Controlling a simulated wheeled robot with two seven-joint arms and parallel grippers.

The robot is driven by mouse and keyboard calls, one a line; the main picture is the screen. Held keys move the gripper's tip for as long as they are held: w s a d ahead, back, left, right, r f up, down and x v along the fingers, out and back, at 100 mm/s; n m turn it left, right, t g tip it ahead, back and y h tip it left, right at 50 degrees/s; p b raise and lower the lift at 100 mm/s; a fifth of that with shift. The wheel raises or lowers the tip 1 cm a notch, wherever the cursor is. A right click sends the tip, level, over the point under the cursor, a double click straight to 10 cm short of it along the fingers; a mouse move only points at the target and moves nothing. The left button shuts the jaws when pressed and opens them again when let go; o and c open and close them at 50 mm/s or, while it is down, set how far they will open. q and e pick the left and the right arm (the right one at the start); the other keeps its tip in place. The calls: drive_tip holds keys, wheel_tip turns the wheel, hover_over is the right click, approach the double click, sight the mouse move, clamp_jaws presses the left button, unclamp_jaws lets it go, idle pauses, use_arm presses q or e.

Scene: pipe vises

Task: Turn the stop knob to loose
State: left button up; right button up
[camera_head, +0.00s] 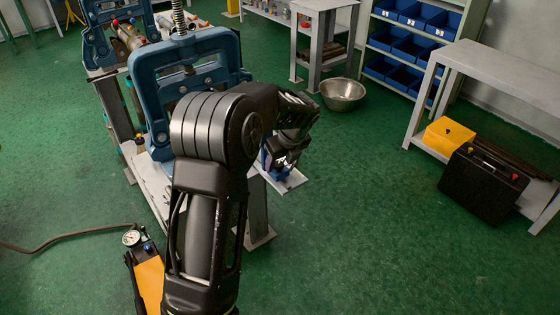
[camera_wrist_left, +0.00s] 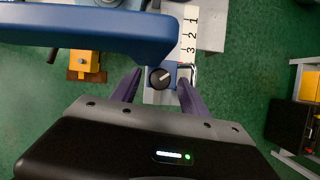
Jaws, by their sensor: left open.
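The stop knob (camera_wrist_left: 160,77) is a round black dial with a pale pointer line, on a small blue block at a white plate, in the left wrist view. My left gripper (camera_wrist_left: 158,92) is open, with one dark finger on each side of the knob; I cannot tell whether either finger touches it. In the head view my left gripper (camera_head: 285,158) is low over the end of the white plate (camera_head: 290,182), by the blue block (camera_head: 266,164). The knob cannot be made out there. My right gripper is not in view.
A large blue vise frame (camera_head: 157,88) stands left of my arm; its blue bar (camera_wrist_left: 80,25) crosses the upper left wrist view. A numbered white scale (camera_wrist_left: 190,38) lies beyond the knob. A metal bowl (camera_head: 342,93) is on the floor.

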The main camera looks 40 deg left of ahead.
use_arm(q)
clamp_jaws()
idle(0.6)
